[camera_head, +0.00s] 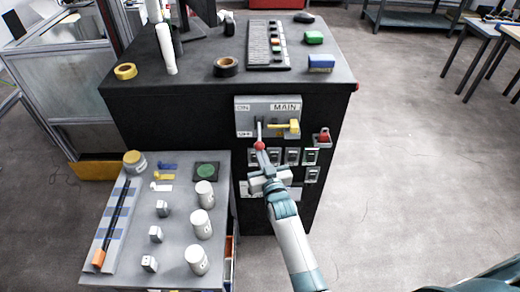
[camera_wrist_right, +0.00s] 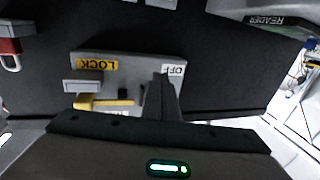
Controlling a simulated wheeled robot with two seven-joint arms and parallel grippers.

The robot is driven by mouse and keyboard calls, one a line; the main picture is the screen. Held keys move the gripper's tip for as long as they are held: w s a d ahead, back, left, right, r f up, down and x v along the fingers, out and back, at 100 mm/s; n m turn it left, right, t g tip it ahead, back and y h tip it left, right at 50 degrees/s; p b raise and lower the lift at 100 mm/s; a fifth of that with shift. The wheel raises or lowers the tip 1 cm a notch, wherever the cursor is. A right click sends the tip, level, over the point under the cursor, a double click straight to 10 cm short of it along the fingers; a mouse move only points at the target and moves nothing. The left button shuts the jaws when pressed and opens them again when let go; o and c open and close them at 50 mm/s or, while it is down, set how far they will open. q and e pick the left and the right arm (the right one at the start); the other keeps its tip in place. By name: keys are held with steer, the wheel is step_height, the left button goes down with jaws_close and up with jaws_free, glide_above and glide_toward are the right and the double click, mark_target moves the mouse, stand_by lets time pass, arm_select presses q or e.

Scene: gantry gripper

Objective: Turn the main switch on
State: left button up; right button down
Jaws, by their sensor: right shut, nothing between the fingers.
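The main switch panel (camera_head: 267,107) is a grey plate labelled MAIN on the front of the black cabinet. Its lever ends in a red knob (camera_head: 260,146), low in the slot beside the OFF label. A yellow handle (camera_head: 285,127) sits to its right; in the wrist view the yellow handle (camera_wrist_right: 105,102) shows beside a LOCK label. My right gripper (camera_head: 264,160) is shut and empty, its fingertips just below or at the red knob; contact cannot be told. In the wrist view its dark fingers (camera_wrist_right: 160,98) cover part of the panel, and the knob is hidden. My left gripper is not in view.
Below the panel are several small switches (camera_head: 292,156) and, to the right, a red padlock (camera_head: 323,137). A grey side table (camera_head: 185,225) with white cylinders and small blocks stands at left front. The cabinet top (camera_head: 190,78) holds tape rolls and a keypad.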

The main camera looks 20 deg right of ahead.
steer(key=shift+w+r+p, duration=0.1)
steer(key=shift+r+p, duration=1.6)
steer(key=shift+r, duration=0.65)
steer(key=shift+f, duration=0.3)
steer(key=shift+s+a+f, duration=0.15)
steer(key=shift+s+f, duration=0.1)
steer(key=shift+s, duration=0.25)
steer(key=shift+s+a+f, duration=0.1)
steer(key=shift+s+f, duration=0.1)
steer(key=shift+s, duration=0.25)
steer(key=shift+s+a, duration=0.15)
steer(key=shift+s, duration=0.3)
steer(key=p, duration=0.3)
glide_toward(259, 149)
steer(key=w+a, duration=0.1)
steer(key=w, duration=0.2)
steer(key=shift+w+a, duration=0.2)
steer(key=shift+a, duration=0.05)
